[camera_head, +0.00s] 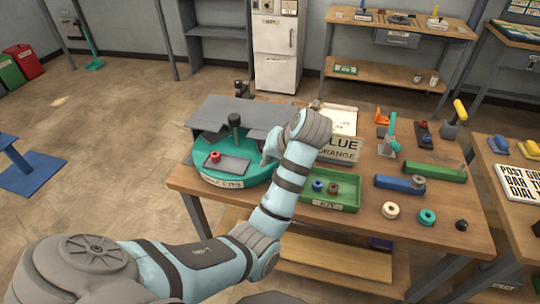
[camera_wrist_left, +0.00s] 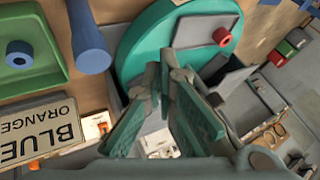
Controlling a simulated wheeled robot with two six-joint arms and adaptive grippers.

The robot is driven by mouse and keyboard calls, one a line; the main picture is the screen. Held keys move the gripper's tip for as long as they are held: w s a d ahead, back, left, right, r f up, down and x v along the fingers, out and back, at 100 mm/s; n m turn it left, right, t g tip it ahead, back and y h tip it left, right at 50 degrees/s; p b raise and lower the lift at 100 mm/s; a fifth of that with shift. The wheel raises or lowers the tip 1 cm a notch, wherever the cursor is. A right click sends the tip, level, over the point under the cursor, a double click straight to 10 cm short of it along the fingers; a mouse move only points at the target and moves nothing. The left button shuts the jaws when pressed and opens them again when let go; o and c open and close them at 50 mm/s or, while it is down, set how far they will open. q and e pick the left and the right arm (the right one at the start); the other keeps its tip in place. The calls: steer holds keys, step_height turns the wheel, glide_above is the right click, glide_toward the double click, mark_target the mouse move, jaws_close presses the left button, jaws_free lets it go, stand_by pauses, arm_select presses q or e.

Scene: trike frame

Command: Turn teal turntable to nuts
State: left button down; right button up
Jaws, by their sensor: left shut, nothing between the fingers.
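The teal turntable (camera_head: 258,172) sits at the left end of the wooden table. Its front rim carries a white label (camera_head: 221,182) that I can read only in part, ending in "ERS". A grey plate with a red ring-shaped part (camera_head: 215,156) lies on it, and a dark upright post (camera_head: 234,130) stands near its middle. In the left wrist view the turntable (camera_wrist_left: 150,38) fills the top middle, with the red part (camera_wrist_left: 222,37) at its right. My left gripper (camera_head: 268,155) is shut and empty at the turntable's right side; its fingers (camera_wrist_left: 166,68) overlap the rim in the left wrist view. I cannot tell whether they touch.
A grey panel (camera_head: 245,112) covers the turntable's back. To the right are a green tray (camera_head: 347,187) with small parts, a "BLUE ORANGE" sign (camera_head: 341,149), a green block (camera_head: 436,172), a blue block (camera_head: 393,184) and loose rings. My left forearm crosses the table's front.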

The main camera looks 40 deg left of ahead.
arm_select(q)
steer(key=b, duration=0.3)
glide_toward(251, 170)
steer(key=s+x, duration=0.1)
steer(key=x, duration=0.2)
steer(key=w+a+f, duration=0.1)
steer(key=w+f, duration=0.1)
steer(key=shift+a+f, duration=0.4)
steer(key=shift+s+r, duration=0.1)
steer(key=shift+s, duration=0.1)
arm_select(e)
steer(key=s+f, duration=0.2)
steer(key=f, duration=0.1)
steer(key=shift+s+d+f, duration=0.1)
steer(key=shift+s+f, duration=0.05)
steer(key=shift+f, duration=0.1)
